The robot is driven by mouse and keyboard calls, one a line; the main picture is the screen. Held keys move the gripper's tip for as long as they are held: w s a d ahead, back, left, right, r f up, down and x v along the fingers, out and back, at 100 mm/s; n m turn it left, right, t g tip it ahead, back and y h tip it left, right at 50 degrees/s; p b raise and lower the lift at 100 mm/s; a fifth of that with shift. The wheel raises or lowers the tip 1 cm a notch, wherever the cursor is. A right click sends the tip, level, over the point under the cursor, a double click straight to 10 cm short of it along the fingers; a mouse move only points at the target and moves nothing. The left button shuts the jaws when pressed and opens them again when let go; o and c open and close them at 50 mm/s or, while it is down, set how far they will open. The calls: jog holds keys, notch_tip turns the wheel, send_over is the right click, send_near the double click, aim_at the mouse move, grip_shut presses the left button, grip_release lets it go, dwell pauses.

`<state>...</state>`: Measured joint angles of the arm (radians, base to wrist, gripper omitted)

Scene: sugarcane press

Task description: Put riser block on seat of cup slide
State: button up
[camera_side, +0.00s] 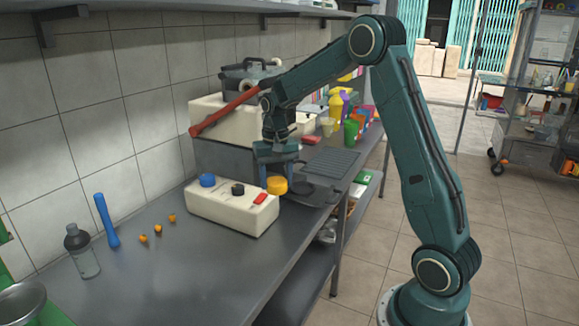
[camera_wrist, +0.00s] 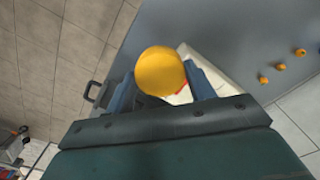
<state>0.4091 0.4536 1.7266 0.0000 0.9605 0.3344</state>
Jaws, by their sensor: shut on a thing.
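A yellow round block (camera_side: 277,186), which I take to be the riser block, sits between the fingertips of my gripper (camera_side: 277,176). My gripper is shut on it, just beyond the right end of the cream control box. In the wrist view the block (camera_wrist: 160,70) shows as a round yellow face between the two blue fingers. A dark flat piece (camera_side: 312,193), which looks like the cup slide, lies to the right of the block at the counter edge. A dark handle (camera_wrist: 93,92) shows left of the fingers in the wrist view. The seat cannot be made out clearly.
The cream control box (camera_side: 232,207) has blue, black and red controls. The cream press (camera_side: 222,122) with a red lever (camera_side: 222,112) stands behind. A ribbed mat (camera_side: 332,162), colored cups, a bottle (camera_side: 82,252) and a blue pestle (camera_side: 106,220) are on the counter. The front counter is mostly clear.

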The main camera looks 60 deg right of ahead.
jog(key=a+f+n, duration=0.3)
jog(key=a+f, duration=0.1)
jog(key=a, duration=0.2)
jog(key=s+a+f+n, duration=0.1)
jog(key=a+f+n, duration=0.1)
jog(key=a+f, duration=0.2)
jog(key=a+f+n, duration=0.3)
jog(key=a+f, duration=0.1)
jog(key=a, duration=0.4)
jog(key=shift+s+a+n, duration=0.15)
jog(key=shift+s+n, duration=0.15)
jog(key=shift+s, duration=0.1)
jog(key=d+r+m, duration=0.3)
jog(key=d+r, duration=0.1)
jog(key=d, duration=0.3)
jog(key=d+r+m, duration=0.3)
jog(key=d+r, duration=0.2)
jog(key=d, duration=0.2)
jog(key=w+d+r+m, duration=0.1)
jog(key=d+r+m, duration=0.2)
jog(key=d+r, duration=0.2)
jog(key=shift+d+m, duration=0.4)
jog(key=shift+d, duration=0.6)
jog(key=shift+f, duration=0.15)
notch_tip(320, 180, down, 19)
jog(key=shift+f, duration=0.2)
